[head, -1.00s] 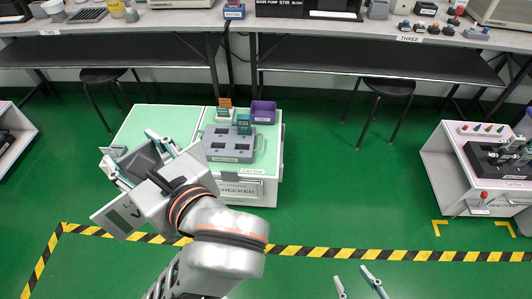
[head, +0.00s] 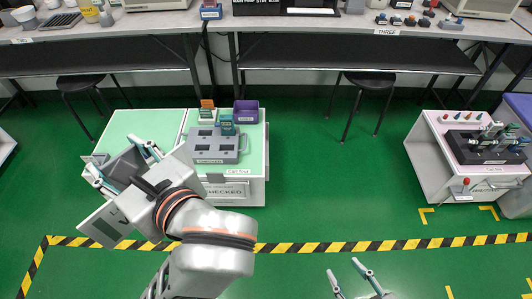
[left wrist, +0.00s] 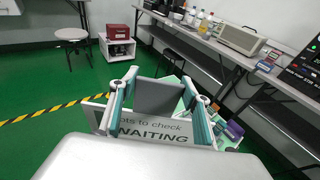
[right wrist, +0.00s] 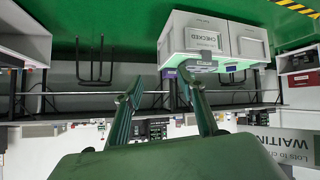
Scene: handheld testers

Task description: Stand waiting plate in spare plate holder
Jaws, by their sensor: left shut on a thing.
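My left gripper (head: 122,158) is shut on the waiting plate (head: 107,222), a pale panel with a dark square. In the left wrist view the plate (left wrist: 160,133) reads "WAITING, Lots to check", with a grey part (left wrist: 158,97) between the fingers. The plate is tilted at the cart's left side; the arm hides part of it. It also shows in the right wrist view (right wrist: 298,155). On the cart (head: 150,122) a grey block (head: 212,147) has several dark slots. I cannot tell which thing is the spare plate holder. My right gripper (head: 343,268) is open and empty.
A small orange piece (head: 207,107), a teal piece (head: 227,126) and a purple bin (head: 246,111) are on the cart's right half. A white cart (head: 440,165) stands at the right. Black stools (head: 370,80) stand by the back bench. Green floor lies open between the carts.

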